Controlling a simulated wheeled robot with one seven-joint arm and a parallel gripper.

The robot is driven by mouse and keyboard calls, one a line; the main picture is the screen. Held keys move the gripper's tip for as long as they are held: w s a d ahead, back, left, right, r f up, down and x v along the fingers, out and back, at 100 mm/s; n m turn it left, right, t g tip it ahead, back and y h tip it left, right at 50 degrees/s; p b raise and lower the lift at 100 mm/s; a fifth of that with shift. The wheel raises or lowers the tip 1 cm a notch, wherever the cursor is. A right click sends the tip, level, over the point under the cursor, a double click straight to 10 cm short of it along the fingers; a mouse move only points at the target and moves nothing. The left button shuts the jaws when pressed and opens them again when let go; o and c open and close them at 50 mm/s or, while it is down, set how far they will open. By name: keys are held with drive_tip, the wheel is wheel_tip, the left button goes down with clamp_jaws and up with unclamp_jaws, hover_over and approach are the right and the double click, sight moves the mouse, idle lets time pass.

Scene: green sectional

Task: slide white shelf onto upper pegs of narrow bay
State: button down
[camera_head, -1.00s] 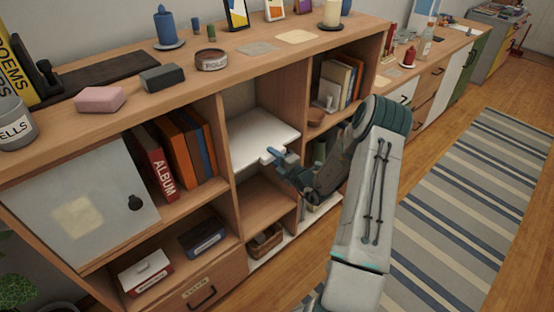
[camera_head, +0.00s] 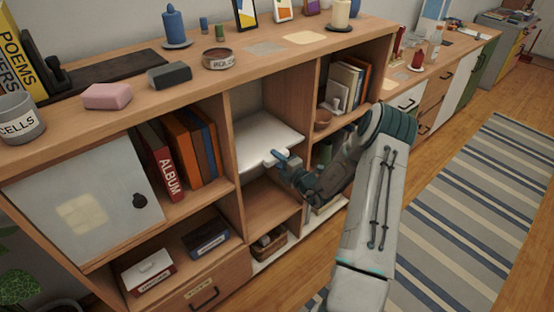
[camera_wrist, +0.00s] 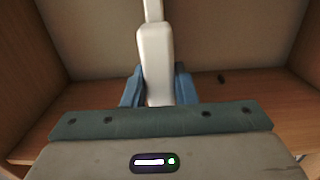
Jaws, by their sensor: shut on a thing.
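The white shelf (camera_head: 262,138) is inside the narrow bay (camera_head: 262,98), held roughly level above the bay's lower wooden board. My gripper (camera_head: 280,158) is at the shelf's front edge, shut on its white front tab. In the wrist view the blue fingers (camera_wrist: 158,88) stand on either side of a narrow white piece of the shelf (camera_wrist: 155,55), seen nearly edge-on. The bay's side walls show left and right of it in the wrist view. The upper pegs are hidden or too small to make out, so I cannot tell whether the shelf touches them.
An upright panel divides the bay from the books (camera_head: 185,150) on the left. Right of the bay, another compartment holds books (camera_head: 345,85) and a bowl (camera_head: 322,120). A basket (camera_head: 268,242) sits below. Candles and small items stand on top. Striped rug (camera_head: 470,210) lies right.

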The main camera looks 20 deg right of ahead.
drive_tip(key=shift+r, duration=0.1)
drive_tip(key=c, duration=0.6)
unclamp_jaws()
drive_tip(key=p+v, duration=0.2)
drive_tip(key=v, duration=0.8)
drive_tip(key=shift+p, duration=0.3)
idle(0.5)
idle(0.4)
